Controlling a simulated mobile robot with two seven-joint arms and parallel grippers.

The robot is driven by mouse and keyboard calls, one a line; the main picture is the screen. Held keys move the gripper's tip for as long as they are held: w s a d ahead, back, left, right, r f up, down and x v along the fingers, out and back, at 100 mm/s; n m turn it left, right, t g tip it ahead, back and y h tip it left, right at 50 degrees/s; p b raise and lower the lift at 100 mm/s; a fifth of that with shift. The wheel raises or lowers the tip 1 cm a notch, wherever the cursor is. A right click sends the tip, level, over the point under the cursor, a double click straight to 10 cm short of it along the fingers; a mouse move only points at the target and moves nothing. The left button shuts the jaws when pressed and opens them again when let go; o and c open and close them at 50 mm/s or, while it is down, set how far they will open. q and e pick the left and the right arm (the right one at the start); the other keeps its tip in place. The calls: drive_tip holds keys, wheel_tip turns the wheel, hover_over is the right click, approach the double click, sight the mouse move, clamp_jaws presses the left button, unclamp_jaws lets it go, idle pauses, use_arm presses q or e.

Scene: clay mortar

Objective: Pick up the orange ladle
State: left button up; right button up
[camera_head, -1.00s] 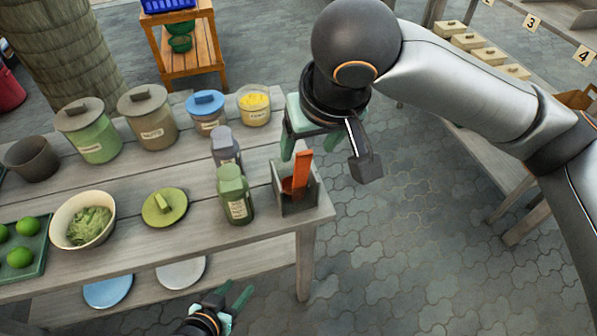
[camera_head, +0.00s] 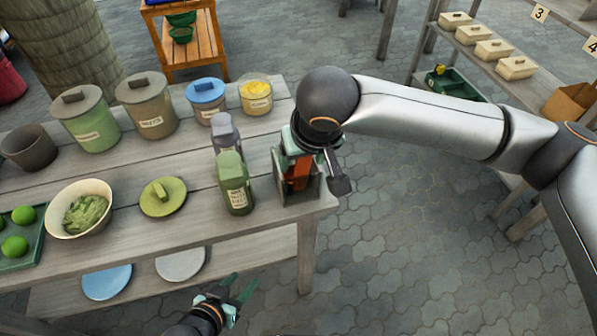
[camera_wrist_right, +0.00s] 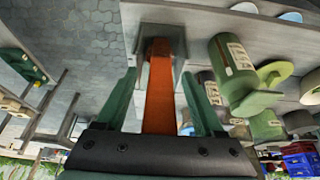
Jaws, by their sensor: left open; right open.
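The orange ladle (camera_head: 296,174) stands in a grey open-sided holder (camera_head: 307,190) at the right end of the wooden table. In the right wrist view the ladle's flat handle (camera_wrist_right: 160,85) runs between the two green fingers of my right gripper (camera_wrist_right: 160,92). My right gripper (camera_head: 297,160) is open, with a finger on each side of the handle and a gap visible on both sides. In the head view it partly hides the ladle. The ladle's lower end is inside the holder (camera_wrist_right: 166,38). My left gripper (camera_head: 238,288) is open and empty, low in front of the table.
A green bottle (camera_head: 235,185) and a grey-capped bottle (camera_head: 226,138) stand just left of the holder. A green lid (camera_head: 163,197), a bowl (camera_head: 80,209) and several jars are further left. Paved floor lies right of the table.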

drive_tip(key=shift+f, duration=0.1)
clamp_jaws()
idle(0.5)
